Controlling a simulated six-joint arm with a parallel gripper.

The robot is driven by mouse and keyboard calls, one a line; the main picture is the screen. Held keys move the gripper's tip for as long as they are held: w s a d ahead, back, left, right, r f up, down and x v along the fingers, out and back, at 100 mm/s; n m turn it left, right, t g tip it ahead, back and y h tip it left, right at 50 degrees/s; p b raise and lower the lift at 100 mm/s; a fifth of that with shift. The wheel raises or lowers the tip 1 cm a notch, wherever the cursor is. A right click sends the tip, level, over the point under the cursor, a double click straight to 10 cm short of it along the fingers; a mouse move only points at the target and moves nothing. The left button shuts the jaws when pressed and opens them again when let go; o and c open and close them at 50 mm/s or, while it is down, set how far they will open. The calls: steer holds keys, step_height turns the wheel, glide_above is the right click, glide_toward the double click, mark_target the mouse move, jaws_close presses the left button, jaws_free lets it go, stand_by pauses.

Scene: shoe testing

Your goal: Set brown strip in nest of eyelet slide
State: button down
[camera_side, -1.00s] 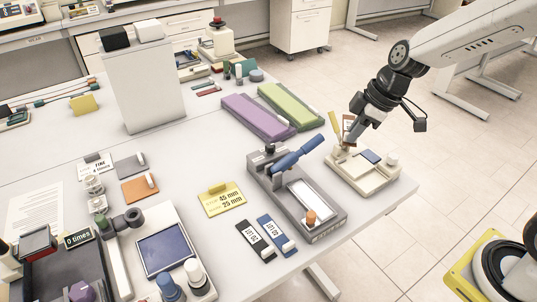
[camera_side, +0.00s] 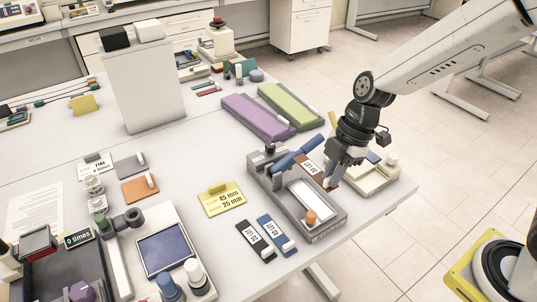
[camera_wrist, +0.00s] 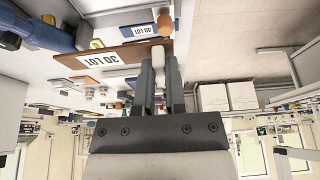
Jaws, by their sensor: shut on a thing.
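My gripper (camera_side: 329,184) is shut on the white tab of the brown strip (camera_side: 309,166), which carries a white lot label. The strip is held at the right side of the grey eyelet slide (camera_side: 327,229), near its blue lever (camera_side: 298,153). In the wrist view the strip (camera_wrist: 126,55) extends left from my gripper (camera_wrist: 160,58). The slide's pale rectangular nest (camera_side: 309,197) shows no strip in it. An orange knob (camera_side: 311,217) stands at its front end. The gap between strip and slide cannot be judged exactly.
A cream fixture (camera_side: 377,184) stands just right of my gripper. A black strip (camera_side: 256,240) and a blue strip (camera_side: 276,234) lie left of the slide. A yellow card (camera_side: 222,200) lies farther left. Purple (camera_side: 257,117) and green (camera_side: 290,106) blocks lie behind.

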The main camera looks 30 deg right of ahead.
mark_target(320, 213)
steer(key=shift+f, duration=0.2)
steer(key=shift+f, duration=3.9)
steer(key=shift+f, duration=0.1)
steer(key=c, duration=0.7)
jaws_free()
steer(key=v, duration=1.2)
